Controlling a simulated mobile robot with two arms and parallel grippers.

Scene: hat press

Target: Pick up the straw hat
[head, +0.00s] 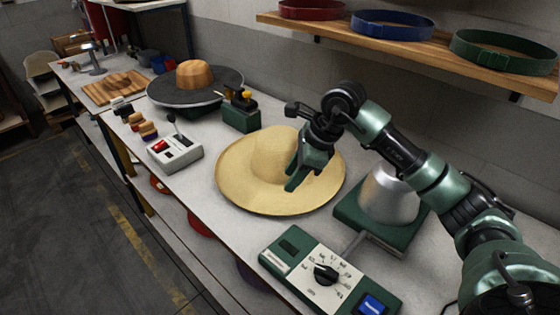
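The straw hat (243,184) is pale yellow with a wide brim and a round crown. It lies brim down on the white workbench (200,200), in the middle of the head view. My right gripper (303,176) comes in from the right and hangs over the right side of the hat, its fingers pointing down toward the crown and brim. The fingers look spread apart, with no hat material seen clamped between them. Whether a finger touches the hat cannot be told. The arm hides part of the crown's right side. My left gripper is not in view.
A control box with a dial (326,273) is in front. A white switch box (174,153), a green device (241,112) and a dark-brimmed hat form (195,83) stand left. A wooden shelf (420,48) holds hat bands.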

